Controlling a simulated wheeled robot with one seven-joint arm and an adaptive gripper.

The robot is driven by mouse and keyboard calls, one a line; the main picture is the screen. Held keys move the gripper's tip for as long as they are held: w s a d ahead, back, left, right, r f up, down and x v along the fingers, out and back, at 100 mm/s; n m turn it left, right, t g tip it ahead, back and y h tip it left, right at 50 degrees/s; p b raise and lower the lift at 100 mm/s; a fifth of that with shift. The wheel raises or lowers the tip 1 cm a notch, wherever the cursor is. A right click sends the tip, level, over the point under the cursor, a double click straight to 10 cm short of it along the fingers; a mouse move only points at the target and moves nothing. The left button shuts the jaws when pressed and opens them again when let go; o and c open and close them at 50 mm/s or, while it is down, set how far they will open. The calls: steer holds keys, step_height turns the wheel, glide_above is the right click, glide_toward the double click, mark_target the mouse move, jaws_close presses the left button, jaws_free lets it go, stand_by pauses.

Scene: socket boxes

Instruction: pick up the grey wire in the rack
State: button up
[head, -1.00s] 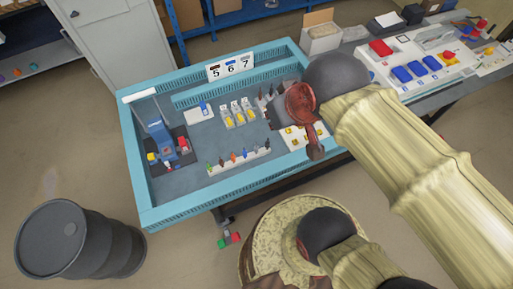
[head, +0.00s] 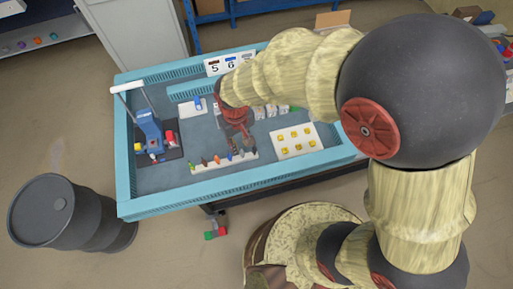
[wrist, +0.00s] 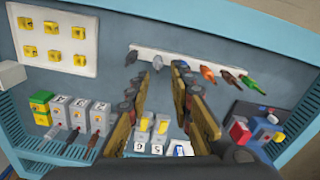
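The white rack (wrist: 190,58) holds a row of small coloured wires; it also shows in the head view (head: 208,167). The grey wire (wrist: 157,63) stands in the rack in the wrist view, between a black wire (wrist: 131,57) and a partly hidden wire beside my right-hand finger. My gripper (wrist: 160,78) is open and empty, pointing at the rack. The grey wire appears between its two fingers, but I cannot tell how far beyond the tips it is. In the head view my gripper (head: 236,128) is just above and behind the rack.
Orange (wrist: 208,75), brown (wrist: 230,78) and green (wrist: 250,83) wires stand close to the right in the rack. A white board with yellow pieces (wrist: 72,32) lies left. Numbered socket boxes (wrist: 80,112) stand nearer. A blue device (head: 147,125) stands at the table's left.

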mark_target(242, 151)
steer(key=f+b, duration=0.2)
steer(key=f, duration=0.6)
steer(key=shift+d+f, duration=0.15)
steer(key=shift+d, duration=0.05)
steer(key=shift+c, duration=1.2)
jaws_close()
